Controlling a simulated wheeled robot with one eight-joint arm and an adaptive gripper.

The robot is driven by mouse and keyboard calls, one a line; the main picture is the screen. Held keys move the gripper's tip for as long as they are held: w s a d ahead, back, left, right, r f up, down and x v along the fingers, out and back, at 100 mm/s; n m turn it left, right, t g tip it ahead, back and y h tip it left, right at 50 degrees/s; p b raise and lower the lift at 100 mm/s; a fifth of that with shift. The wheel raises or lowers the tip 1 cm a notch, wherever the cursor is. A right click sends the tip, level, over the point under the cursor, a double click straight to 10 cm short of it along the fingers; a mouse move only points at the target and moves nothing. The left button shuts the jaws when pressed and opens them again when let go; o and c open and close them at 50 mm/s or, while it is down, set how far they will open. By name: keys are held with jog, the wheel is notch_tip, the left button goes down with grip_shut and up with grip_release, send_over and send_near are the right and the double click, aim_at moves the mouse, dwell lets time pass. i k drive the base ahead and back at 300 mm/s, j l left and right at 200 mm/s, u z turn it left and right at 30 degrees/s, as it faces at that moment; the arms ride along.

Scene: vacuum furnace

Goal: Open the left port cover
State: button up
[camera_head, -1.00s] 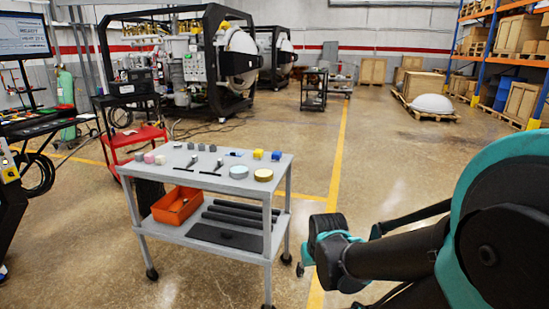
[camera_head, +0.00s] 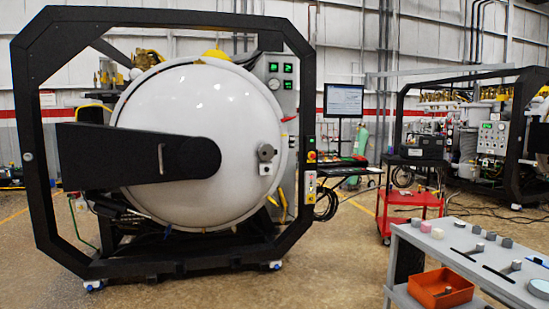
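A vacuum furnace with a large round white door (camera_head: 205,120) stands inside a black frame (camera_head: 302,150) at the left and middle of the view. A wide black arm (camera_head: 190,155) with a small upright handle (camera_head: 161,158) crosses the door's front. A small round grey fitting (camera_head: 266,153) sits on the door's right part, above a pale plate. It looks closed, but I cannot tell if it is the left port cover. My gripper and arm are out of view.
A grey cart (camera_head: 440,258) with small parts and an orange bin (camera_head: 441,288) stands at the lower right. A red cart (camera_head: 410,199) and a screen (camera_head: 343,100) are behind. A second framed machine (camera_head: 495,130) stands at the right. The floor (camera_head: 325,265) before the furnace is clear.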

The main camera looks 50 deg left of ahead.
aim_at(268, 153)
jog(key=u, duration=1.9)
jog(key=i+j, duration=0.2)
jog(key=i, duration=0.2)
jog(key=i+j+z, duration=0.1)
jog(key=i, duration=0.35)
jog(key=i+j, duration=0.25)
jog(key=i, duration=0.15)
jog(key=z, duration=0.05)
